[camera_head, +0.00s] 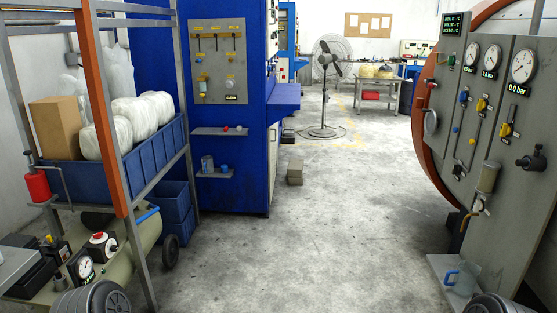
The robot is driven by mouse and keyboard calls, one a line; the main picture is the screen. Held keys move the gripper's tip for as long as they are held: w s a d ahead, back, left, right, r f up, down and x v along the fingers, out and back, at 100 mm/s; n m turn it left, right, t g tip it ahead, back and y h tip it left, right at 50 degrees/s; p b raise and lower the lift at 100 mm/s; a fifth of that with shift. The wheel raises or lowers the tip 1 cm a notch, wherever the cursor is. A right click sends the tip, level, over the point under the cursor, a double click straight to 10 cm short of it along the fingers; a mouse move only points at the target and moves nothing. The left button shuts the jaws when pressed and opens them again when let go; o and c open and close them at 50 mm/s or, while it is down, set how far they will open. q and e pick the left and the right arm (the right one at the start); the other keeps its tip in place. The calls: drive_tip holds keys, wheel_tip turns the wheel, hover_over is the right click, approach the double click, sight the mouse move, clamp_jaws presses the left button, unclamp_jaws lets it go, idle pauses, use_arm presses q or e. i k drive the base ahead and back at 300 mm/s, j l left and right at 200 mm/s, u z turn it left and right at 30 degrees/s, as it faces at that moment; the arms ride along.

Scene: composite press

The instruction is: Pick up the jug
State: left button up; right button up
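A clear jug (466,279) with a blue handle stands upright at the lower right. It rests on a low grey ledge (440,265) at the foot of the grey gauge panel. Grey ribbed parts of my own arms show at the bottom left and bottom right edges. The right one is just below the jug in the picture. Neither of my grippers shows, and nothing is seen touching the jug.
The large round press (505,120) with gauges and valves fills the right side. A metal rack (110,130) with wrapped rolls stands at left, above a compressor (90,260). A blue cabinet (235,100), a fan (327,90) and a small block (295,171) stand further back. The middle floor is clear.

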sight(207, 161)
drive_tip(key=i+l+u, duration=0.2)
drive_tip(key=i, duration=2.35)
drive_tip(key=i+j+z, duration=0.45)
drive_tip(key=i, duration=0.3)
drive_tip(key=i+j+z, duration=0.45)
drive_tip(key=i+j, duration=0.35)
drive_tip(key=j, duration=0.3)
drive_tip(key=i+j, duration=0.1)
drive_tip(key=j, duration=0.3)
drive_tip(key=i+j, duration=0.1)
drive_tip(key=j, duration=0.75)
drive_tip(key=i+u, duration=0.05)
